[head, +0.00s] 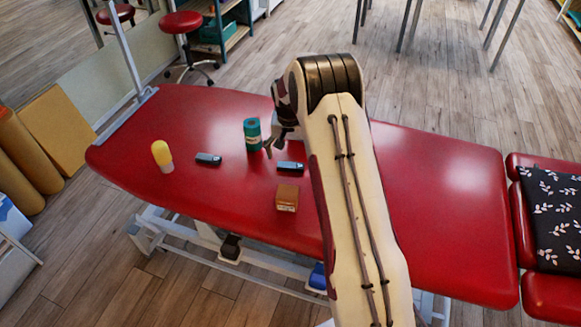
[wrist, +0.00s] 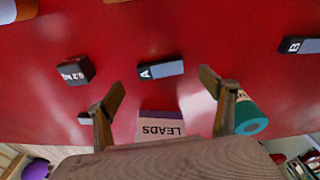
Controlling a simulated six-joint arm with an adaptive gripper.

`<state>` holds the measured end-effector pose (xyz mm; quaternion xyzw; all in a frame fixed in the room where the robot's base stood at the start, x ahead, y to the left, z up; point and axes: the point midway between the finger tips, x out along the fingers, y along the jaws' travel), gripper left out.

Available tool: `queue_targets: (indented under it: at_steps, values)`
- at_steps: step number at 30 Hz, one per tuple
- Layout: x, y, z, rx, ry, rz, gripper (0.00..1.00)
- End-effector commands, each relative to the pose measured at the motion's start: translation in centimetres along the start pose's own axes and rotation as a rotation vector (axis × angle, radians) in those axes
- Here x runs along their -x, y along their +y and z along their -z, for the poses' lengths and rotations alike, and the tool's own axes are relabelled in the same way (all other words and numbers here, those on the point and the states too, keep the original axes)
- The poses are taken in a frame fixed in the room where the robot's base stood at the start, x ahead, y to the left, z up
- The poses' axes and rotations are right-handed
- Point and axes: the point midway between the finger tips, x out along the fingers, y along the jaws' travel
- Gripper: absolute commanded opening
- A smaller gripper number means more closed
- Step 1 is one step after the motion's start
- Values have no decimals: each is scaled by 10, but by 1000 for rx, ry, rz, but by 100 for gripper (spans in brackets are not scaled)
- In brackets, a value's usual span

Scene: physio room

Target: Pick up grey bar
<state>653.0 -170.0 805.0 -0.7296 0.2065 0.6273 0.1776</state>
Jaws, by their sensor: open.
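Two small grey bars with black lettered ends lie flat on the red couch. The bar marked A (wrist: 163,69) shows in the wrist view, just past the fingertips and roughly centred between them; it also shows in the head view (head: 291,167), just below my gripper. The bar marked B (wrist: 303,45) is at the wrist view's right edge, and in the head view (head: 208,159) it lies further left. My gripper (wrist: 163,86) is open and empty, apart from both bars. In the head view my gripper (head: 274,145) is partly hidden by my arm.
The red couch (head: 440,190) holds a teal roll (head: 252,134) close to one finger, a brown box (head: 287,198), and a yellow-topped bottle (head: 162,156). The wrist view shows a dark 0.2 kg block (wrist: 75,70) and a LEADS box (wrist: 162,127) near the fingers.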

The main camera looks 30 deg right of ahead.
Motion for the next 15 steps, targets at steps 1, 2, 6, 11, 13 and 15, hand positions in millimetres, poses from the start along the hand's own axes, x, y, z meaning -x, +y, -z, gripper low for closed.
queue_targets:
  at_steps: [1, 2, 6, 11, 13, 15]
  values:
    - [-1, 0, 0, 0, -1, 0, 82]
    - [-2, 0, 0, 0, -1, 0, 82]
    - [-10, 0, 0, 0, -2, -1, 82]
    - [-25, 0, 2, 0, -2, -1, 82]
    - [-32, 0, 4, 0, -1, 0, 82]
    - [-39, 0, 3, 0, -2, -1, 82]
